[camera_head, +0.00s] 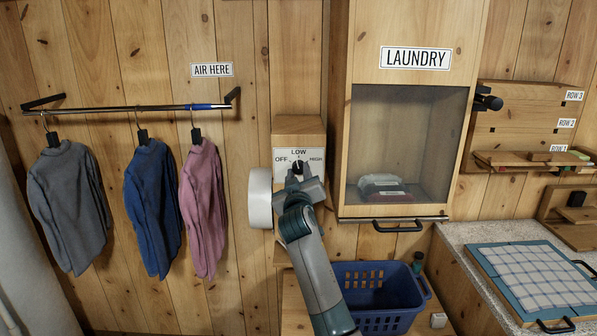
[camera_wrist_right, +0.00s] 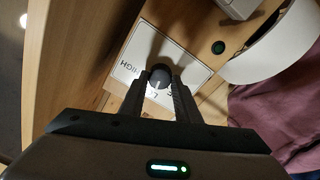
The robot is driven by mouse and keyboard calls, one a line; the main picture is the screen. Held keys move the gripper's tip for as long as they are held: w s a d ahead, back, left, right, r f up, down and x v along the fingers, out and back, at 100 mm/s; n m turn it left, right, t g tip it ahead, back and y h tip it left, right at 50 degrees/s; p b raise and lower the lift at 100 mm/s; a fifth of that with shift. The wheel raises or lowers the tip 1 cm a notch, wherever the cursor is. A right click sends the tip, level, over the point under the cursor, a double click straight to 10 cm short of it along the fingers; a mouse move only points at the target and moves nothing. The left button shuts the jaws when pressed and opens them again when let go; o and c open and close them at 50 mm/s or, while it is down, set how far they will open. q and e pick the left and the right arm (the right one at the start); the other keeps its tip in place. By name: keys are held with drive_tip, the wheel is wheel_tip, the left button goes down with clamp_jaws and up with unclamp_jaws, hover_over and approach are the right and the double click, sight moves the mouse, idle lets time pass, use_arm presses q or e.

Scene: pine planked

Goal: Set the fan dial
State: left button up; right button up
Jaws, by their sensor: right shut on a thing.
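The fan dial (camera_head: 298,166) is a dark round knob on a white panel (camera_head: 315,156) marked OFF, LOW and HIGH, on the front of a wooden box. In the right wrist view the dial (camera_wrist_right: 160,75) shows a white mark that appears to point toward LOW. My right gripper (camera_head: 301,178) is at the panel, its fingers on either side of the knob; in the wrist view the gripper (camera_wrist_right: 160,84) is shut on it. The gripper hides the lower part of the panel in the head view. My left gripper is not in view.
A white round fan housing (camera_head: 260,198) adjoins the box on the left. A LAUNDRY cabinet (camera_head: 408,90) stands close on the right. A blue basket (camera_head: 380,322) is below. Shirts (camera_head: 151,205) hang from a rail (camera_head: 130,109) at left. A green button (camera_wrist_right: 218,47) shows beside the panel.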

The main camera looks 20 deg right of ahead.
drive_tip(key=n+p, duration=0.1)
drive_tip(key=n, duration=0.1)
drive_tip(key=n+p, duration=0.1)
drive_tip(key=n, duration=0.2)
drive_tip(key=shift+d+r, duration=0.1)
drive_tip(key=shift+r, duration=0.3)
drive_tip(key=n+p, duration=0.2)
drive_tip(key=n, duration=0.2)
drive_tip(key=shift+f+n+y+p, duration=0.1)
drive_tip(key=shift+n+y+p, duration=0.2)
drive_tip(key=shift+y+p, duration=0.1)
drive_tip(key=o, duration=0.9)
drive_tip(key=shift+o, duration=0.7)
drive_tip(key=shift+w+f, duration=0.1)
drive_tip(key=shift+f, duration=0.15)
